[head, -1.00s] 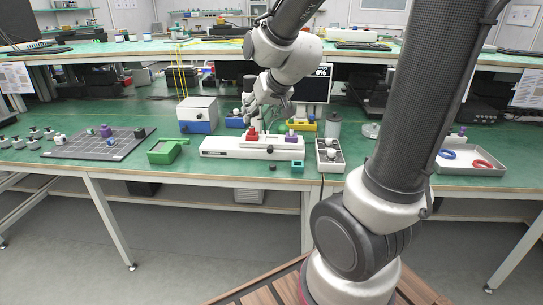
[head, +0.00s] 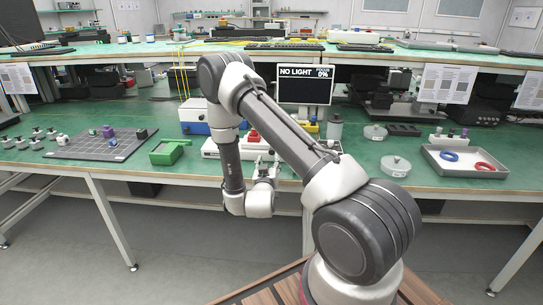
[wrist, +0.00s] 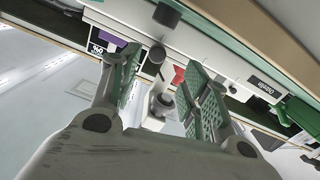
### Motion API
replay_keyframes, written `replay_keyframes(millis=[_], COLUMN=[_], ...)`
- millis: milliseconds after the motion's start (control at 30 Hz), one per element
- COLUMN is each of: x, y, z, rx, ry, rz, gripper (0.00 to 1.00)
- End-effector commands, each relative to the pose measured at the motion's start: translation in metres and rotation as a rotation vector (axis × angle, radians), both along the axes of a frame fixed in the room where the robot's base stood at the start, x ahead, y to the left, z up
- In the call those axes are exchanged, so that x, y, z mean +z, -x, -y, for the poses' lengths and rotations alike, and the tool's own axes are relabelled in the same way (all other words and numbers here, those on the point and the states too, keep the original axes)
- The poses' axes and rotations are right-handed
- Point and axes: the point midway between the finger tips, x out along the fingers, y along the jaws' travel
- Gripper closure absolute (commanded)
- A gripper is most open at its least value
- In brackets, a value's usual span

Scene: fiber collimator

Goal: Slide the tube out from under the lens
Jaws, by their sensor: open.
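The white bench unit (head: 222,150) lies on the green table, partly hidden by my arm. A red block (head: 253,136) is on it and also shows in the wrist view (wrist: 178,76).
A green holder (head: 168,153) and a dark grid board (head: 90,147) are to the left.

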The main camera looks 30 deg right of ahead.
Motion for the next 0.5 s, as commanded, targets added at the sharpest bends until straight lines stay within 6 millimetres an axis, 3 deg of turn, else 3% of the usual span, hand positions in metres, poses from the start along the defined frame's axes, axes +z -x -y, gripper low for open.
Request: replay_keyframes(millis=[167, 500], x=[-0.004, -0.004], y=[0.0, -0.045], z=[0.005, 0.036], rx=[-0.008, -0.009], ry=[0.037, 0.034], rz=[0.017, 0.017], gripper=[0.54, 0.54])
